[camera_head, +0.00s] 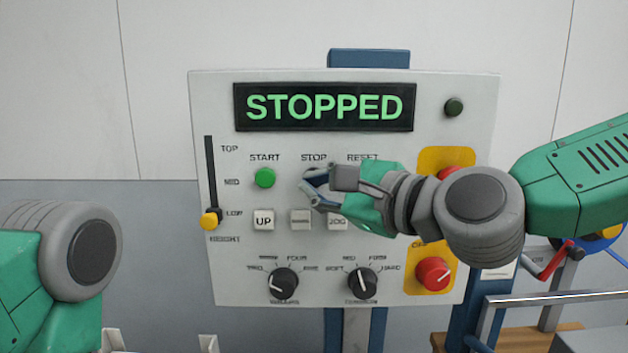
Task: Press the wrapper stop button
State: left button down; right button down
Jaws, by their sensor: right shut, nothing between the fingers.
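The wrapper control panel (210,120) faces me, and its display (324,106) reads STOPPED in green letters. The STOP label (314,158) is visible on the panel. The button place just below it is covered by my right gripper (312,190), so I cannot see the stop button clearly. The right gripper comes in from the right, is shut and empty, and has its fingertips at that place. I cannot tell whether they touch the button.
The green START button (264,178) is left of the fingertips. White buttons, including UP (263,219), sit below. Two black knobs (284,283) and a red button (433,272) are lower down. A yellow-knobbed height slider (210,217) is at the panel's left.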

jog(key=shift+s, duration=0.55)
jog(key=s, duration=0.5)
dwell(0.7)
